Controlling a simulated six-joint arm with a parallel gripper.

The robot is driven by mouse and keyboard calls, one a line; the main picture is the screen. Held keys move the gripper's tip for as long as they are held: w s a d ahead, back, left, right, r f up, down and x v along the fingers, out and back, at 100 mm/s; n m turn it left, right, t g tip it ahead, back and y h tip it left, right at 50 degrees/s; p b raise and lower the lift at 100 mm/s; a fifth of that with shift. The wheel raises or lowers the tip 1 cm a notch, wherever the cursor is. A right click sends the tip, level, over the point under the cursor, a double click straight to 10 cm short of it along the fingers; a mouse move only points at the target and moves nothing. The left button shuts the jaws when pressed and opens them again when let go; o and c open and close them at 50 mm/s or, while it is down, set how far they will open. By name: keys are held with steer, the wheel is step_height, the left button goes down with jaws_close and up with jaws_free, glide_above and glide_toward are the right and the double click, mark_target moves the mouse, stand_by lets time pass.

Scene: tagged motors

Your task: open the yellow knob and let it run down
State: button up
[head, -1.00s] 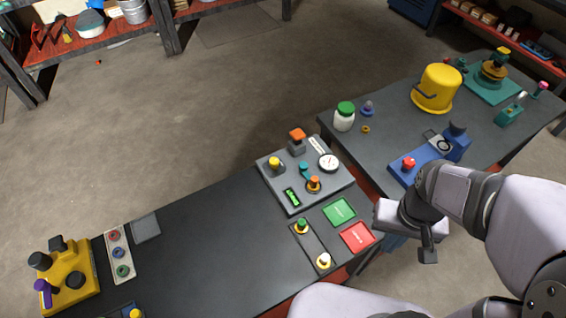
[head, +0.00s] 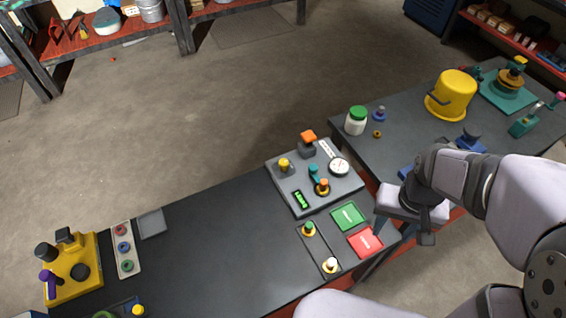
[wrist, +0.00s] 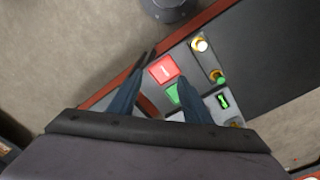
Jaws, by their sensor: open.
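The yellow knob (head: 284,164) sits upright on a small base at the far left of the grey control panel (head: 290,192). The panel also holds a round white gauge (head: 339,167), a lit green display (head: 302,200), and a teal lever beside an orange-topped knob (head: 323,186). My gripper (head: 403,236) is open and empty, right of the panel and near the red pad (head: 366,243). In the wrist view its two dark fingers stand apart, with the red pad (wrist: 163,69) showing between and beyond them. The yellow knob cannot be made out there.
A green pad (head: 347,216) and a strip with green and white knobs (head: 320,250) lie in front of the panel. An orange-topped block (head: 307,143) stands behind it. A yellow bucket (head: 452,93) and white jar (head: 356,122) stand on the right table. The dark table's middle is clear.

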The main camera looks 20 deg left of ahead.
steer(key=w+a+f+b, duration=0.2)
steer(key=w+a, duration=0.3)
steer(key=w, duration=0.3)
steer(key=t+b, duration=0.4)
steer(key=b, duration=0.2)
glide_toward(283, 163)
steer(key=shift+p+x, duration=1.05)
steer(key=shift+x, duration=3)
steer(key=shift+c, duration=0.4)
steer(key=c, duration=1)
